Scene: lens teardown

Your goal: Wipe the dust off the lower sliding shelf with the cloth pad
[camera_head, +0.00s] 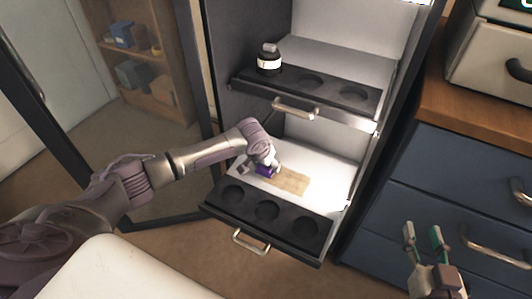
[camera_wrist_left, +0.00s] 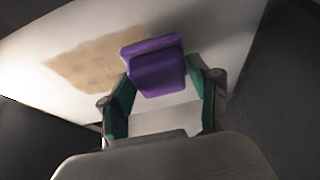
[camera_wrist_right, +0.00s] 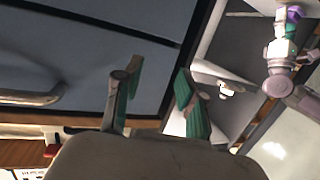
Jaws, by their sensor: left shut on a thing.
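The lower sliding shelf (camera_head: 300,158) is pulled out of the cabinet, with a white surface and a black front strip with three round recesses. A tan dust patch (camera_head: 287,181) lies on its white part; it also shows in the left wrist view (camera_wrist_left: 85,62). My left gripper (camera_head: 268,168) is over the shelf, just left of the patch, shut on the purple cloth pad (camera_wrist_left: 155,65). The pad is at the patch's edge; I cannot tell whether it touches the surface. My right gripper (camera_head: 424,240) is open and empty, in front of the blue drawers.
An open glass door stands left. Blue drawers (camera_head: 440,190) stand right, under a wooden top.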

